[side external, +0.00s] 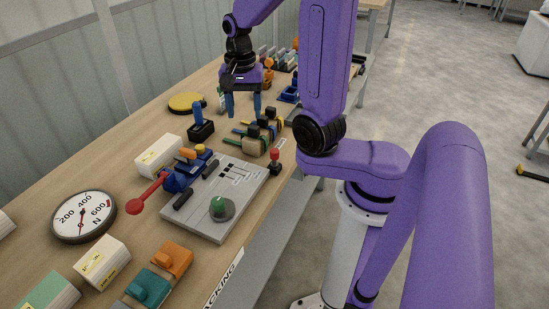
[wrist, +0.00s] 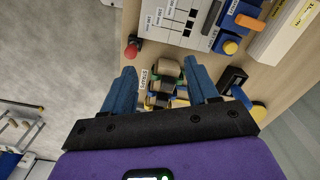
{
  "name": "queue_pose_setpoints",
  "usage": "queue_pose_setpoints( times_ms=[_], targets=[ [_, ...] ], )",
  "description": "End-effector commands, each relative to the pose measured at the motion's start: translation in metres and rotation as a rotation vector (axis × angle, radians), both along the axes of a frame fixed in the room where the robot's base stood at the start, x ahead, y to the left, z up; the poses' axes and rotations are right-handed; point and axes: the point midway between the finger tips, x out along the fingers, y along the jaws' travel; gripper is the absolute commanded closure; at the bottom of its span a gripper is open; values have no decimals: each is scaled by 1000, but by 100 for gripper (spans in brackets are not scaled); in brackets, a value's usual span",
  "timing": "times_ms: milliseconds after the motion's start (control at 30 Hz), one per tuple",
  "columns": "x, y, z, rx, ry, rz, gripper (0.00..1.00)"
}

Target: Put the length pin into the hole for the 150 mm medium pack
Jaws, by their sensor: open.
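A red-knobbed pin (side external: 275,154), which looks like the length pin, stands upright in a small black holder beside the right edge of the grey panel (side external: 203,218). Its red knob (wrist: 131,50) also shows in the wrist view, ahead of the left finger. The panel carries a white label sheet with black slots (wrist: 189,14); "150 mm" text is partly readable, but the matching hole cannot be made out. My gripper (side external: 243,113) is open and empty, fingers down, beyond the pin and panel. In the wrist view my gripper (wrist: 160,68) has both blue fingers apart.
A tan roll with straps (side external: 254,145) lies between my gripper and the panel. A blue lever device with a red ball (side external: 135,206), a green knob (side external: 219,207), a black block (side external: 201,131) and a yellow disc (side external: 186,102) stand nearby. A dial (side external: 84,216) lies left.

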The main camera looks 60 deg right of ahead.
Motion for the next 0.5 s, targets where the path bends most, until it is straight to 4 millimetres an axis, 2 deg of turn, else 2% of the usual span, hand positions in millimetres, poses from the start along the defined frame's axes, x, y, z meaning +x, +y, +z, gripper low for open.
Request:
queue_pose_setpoints(
  times_ms=[300,500],
  targets=[
    [-27,-30,-3,1,5,-355,41],
    [-43,-42,-5,1,8,-511,41]
  ],
)
